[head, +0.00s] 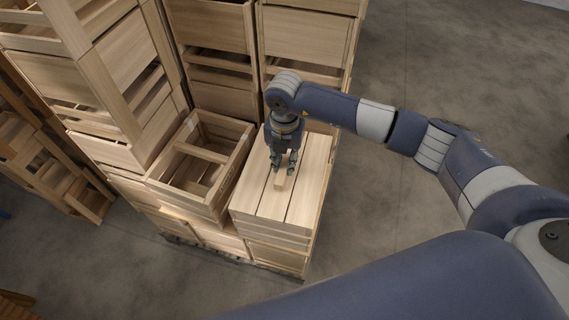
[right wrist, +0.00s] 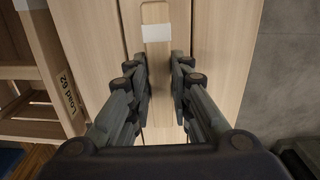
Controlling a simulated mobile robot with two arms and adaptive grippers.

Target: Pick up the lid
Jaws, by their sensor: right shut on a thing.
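The lid (head: 307,180) is a pale wooden panel of planks with dark gaps between them. It lies on top of the front right crate stack. A narrow raised wooden bar (head: 279,183) runs along its middle; it also shows in the right wrist view with a white label on it. My right gripper (head: 283,166) points down over the lid, and its fingers are shut on the bar from both sides. In the right wrist view, the fingers (right wrist: 160,75) flank the bar. My left gripper is not in view.
An open wooden crate (head: 157,186) stands directly left of the lid. Tall stacks of wooden crates (head: 210,28) rise behind and to the left. Bare concrete floor (head: 440,60) lies free to the right.

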